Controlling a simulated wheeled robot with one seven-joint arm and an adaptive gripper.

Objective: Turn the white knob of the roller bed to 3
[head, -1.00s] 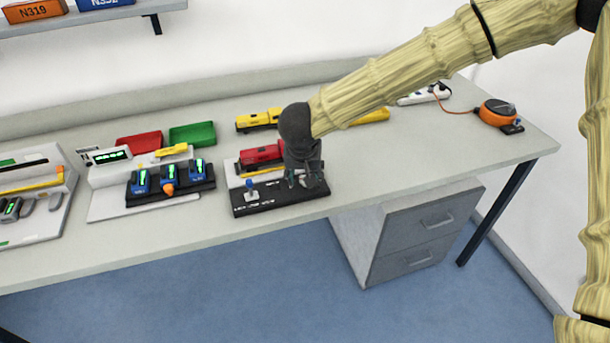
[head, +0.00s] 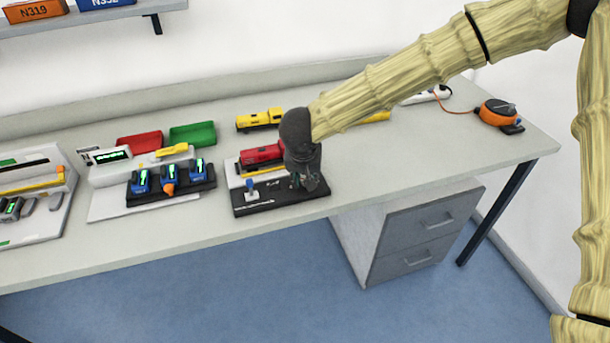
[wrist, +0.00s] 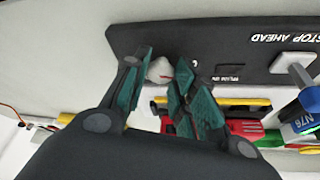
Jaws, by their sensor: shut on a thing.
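In the head view my gripper (head: 306,184) is over the right end of the black panel (head: 268,198) and hides the knob. The number that the knob points to cannot be read.
A blue-topped lever (head: 250,190) stands at the panel's left end. A red locomotive (head: 262,156) is just behind the panel. Blue units (head: 169,173) stand to the left. The table right of the panel is clear.

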